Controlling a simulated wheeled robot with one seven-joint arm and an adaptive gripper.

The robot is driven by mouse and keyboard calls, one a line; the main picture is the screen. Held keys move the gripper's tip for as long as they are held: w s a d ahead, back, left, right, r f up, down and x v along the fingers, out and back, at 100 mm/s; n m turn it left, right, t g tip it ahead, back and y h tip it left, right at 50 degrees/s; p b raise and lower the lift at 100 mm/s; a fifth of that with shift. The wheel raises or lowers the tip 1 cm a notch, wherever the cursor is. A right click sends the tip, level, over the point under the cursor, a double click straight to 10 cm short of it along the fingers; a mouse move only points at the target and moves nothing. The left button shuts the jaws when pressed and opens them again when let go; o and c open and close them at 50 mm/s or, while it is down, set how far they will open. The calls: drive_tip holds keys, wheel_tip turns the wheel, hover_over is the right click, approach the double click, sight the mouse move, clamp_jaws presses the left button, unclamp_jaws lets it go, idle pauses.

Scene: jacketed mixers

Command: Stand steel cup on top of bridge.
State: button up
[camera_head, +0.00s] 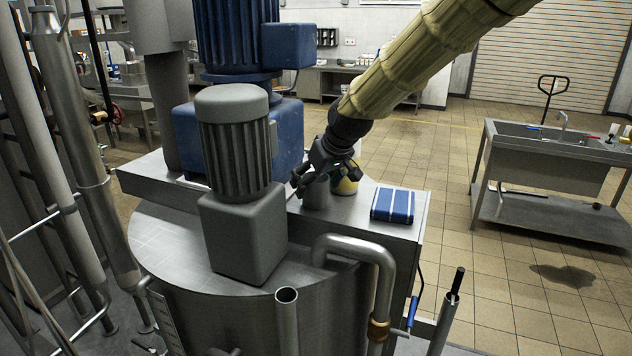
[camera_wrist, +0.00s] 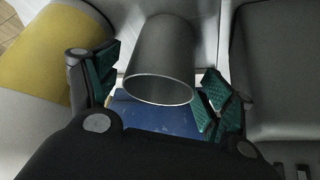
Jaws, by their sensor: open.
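The steel cup (camera_head: 316,196) appears upright on the flat steel top that I take to be the bridge (camera_head: 388,228), beside the blue motor housing. In the wrist view the cup (camera_wrist: 165,55) shows as a grey cylinder with its open rim towards the camera. My gripper (camera_head: 318,180) is at the cup, tilted down from the upper right. Its green-padded fingers (camera_wrist: 158,92) are open, one on each side of the cup, with gaps visible near the rim. The cup's base contact is partly hidden in the head view.
A yellow container (camera_head: 346,184) stands close behind the cup, near one finger. A grey motor (camera_head: 236,150) rises at left, and a bent steel pipe (camera_head: 352,246) stands in front.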

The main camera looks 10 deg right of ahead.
drive_tip(key=shift+r, duration=0.2)
drive_tip(key=b+v, duration=0.3)
drive_tip(key=v, duration=0.9)
drive_tip(key=shift+b, duration=0.3)
drive_tip(key=shift+w, duration=0.1)
